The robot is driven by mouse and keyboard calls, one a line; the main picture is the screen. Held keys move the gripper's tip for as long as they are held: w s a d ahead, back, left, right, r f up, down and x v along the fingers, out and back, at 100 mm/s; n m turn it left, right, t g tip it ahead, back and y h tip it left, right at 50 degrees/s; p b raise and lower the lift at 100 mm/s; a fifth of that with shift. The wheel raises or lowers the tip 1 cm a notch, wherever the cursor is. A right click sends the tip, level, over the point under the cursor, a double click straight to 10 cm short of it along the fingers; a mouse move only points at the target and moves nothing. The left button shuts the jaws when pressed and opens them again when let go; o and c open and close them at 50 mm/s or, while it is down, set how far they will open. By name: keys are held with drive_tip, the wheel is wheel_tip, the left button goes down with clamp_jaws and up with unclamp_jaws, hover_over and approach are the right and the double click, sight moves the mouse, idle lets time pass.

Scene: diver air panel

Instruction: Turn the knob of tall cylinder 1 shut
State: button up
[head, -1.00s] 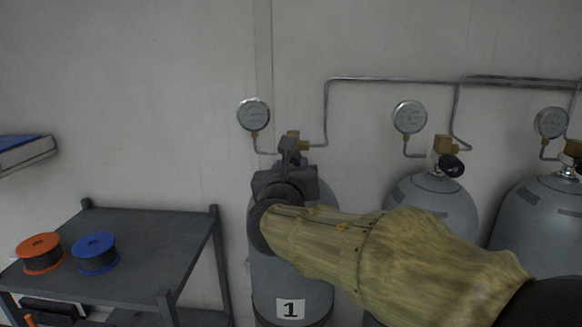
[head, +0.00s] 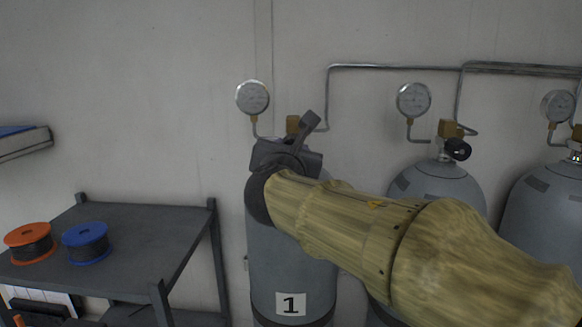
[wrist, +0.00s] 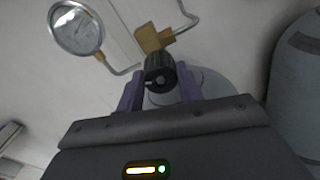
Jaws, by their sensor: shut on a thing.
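Tall cylinder 1 (head: 290,272) is a grey gas bottle with a white "1" label, standing against the wall behind my arm. The black knob (wrist: 159,72) shows in the wrist view, between the two purplish fingers. My gripper (wrist: 160,88) is shut on the knob, one finger on each side. In the head view my gripper (head: 308,128) and wrist hide the knob and the cylinder's top.
A round gauge (head: 252,98) is fixed on the wall left of the valve, with a pipe beside it. Another cylinder (head: 436,184) stands close on the right. A dark shelf (head: 140,232) with an orange spool (head: 30,243) and a blue spool (head: 86,243) is at left.

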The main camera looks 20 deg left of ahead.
drive_tip(key=m+b, duration=0.3)
drive_tip(key=b, duration=0.1)
drive_tip(key=shift+f+m, duration=0.3)
drive_tip(key=shift+m, duration=0.1)
drive_tip(key=m+b, duration=0.6)
drive_tip(key=m, duration=0.1)
drive_tip(key=shift+y+b, duration=0.3)
drive_tip(key=m+b, duration=0.3)
drive_tip(key=m, duration=0.1)
drive_tip(key=shift+r, duration=0.1)
drive_tip(key=m+b, duration=0.2)
drive_tip(key=m, duration=0.2)
drive_tip(key=shift+m+y+b, duration=0.3)
drive_tip(key=shift+b, duration=0.05)
drive_tip(key=m+b, duration=0.1)
drive_tip(key=m, duration=0.2)
drive_tip(key=shift+m+b, duration=0.3)
drive_tip(key=shift+b, duration=0.05)
drive_tip(key=m+b, duration=0.1)
drive_tip(key=m, duration=0.3)
drive_tip(key=shift+b, duration=0.35)
drive_tip(key=shift+m+b, duration=0.45)
drive_tip(key=shift+m, duration=1.35)
